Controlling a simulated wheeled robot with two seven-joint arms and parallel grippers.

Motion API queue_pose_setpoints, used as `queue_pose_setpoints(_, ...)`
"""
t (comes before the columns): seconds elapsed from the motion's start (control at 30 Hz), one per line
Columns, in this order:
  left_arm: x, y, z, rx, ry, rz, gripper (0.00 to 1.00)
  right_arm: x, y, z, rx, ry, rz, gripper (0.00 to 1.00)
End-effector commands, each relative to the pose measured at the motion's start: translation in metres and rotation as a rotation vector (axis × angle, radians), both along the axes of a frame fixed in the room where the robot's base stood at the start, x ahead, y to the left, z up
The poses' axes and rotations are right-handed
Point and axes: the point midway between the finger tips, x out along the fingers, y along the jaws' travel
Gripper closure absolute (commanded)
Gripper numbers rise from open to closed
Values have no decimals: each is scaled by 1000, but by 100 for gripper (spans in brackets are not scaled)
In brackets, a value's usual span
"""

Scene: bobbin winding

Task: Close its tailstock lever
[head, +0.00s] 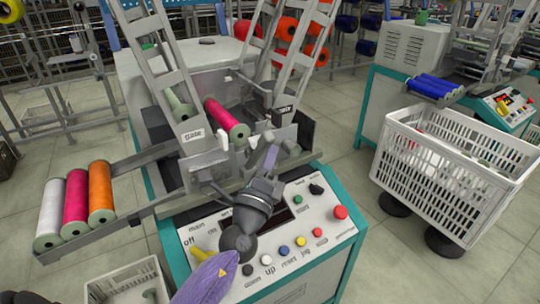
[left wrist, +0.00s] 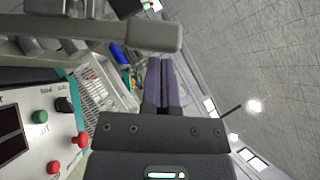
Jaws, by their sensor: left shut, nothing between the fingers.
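The winding machine (head: 180,60) stands in front of me, with a pink bobbin (head: 224,118) lying in its middle between two plates marked "gate". A grey bar that looks like the tailstock lever (head: 254,150) stands at the right front of the bobbin; it also seems to show as a thick grey bar across the top of the left wrist view (left wrist: 120,33). I cannot tell its exact setting. My left gripper (head: 269,158) is shut and empty, close beside this bar above the control panel. Its purple-grey fingers (left wrist: 162,85) are together; I cannot tell whether they touch the bar.
The control panel (head: 305,225) with coloured buttons and a red knob lies below my left gripper. A rack (head: 150,202) holds white, pink and orange bobbins at left. A white crate (head: 440,185) stands at right; a white bin (head: 105,285) is at lower left.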

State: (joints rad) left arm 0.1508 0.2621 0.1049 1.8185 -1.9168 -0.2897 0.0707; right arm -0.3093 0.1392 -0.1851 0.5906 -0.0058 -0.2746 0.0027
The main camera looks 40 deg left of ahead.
Motion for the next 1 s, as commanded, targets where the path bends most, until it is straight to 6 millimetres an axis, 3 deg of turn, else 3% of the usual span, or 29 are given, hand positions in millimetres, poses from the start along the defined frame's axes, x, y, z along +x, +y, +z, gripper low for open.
queue_pose_setpoints(0.27,0,0,1,-3,1,0,100,0,-4,2,-7,0,3,41)
queue_pose_setpoints(0.43,2,5,11,-37,13,1,100,4,-6,15,-9,-9,5,41)
queue_pose_setpoints(0.7,11,29,41,-198,75,1,100,16,-6,65,-8,-47,6,41)
queue_pose_setpoints(1.0,26,63,58,-408,165,1,100,27,-3,121,6,-109,16,41)
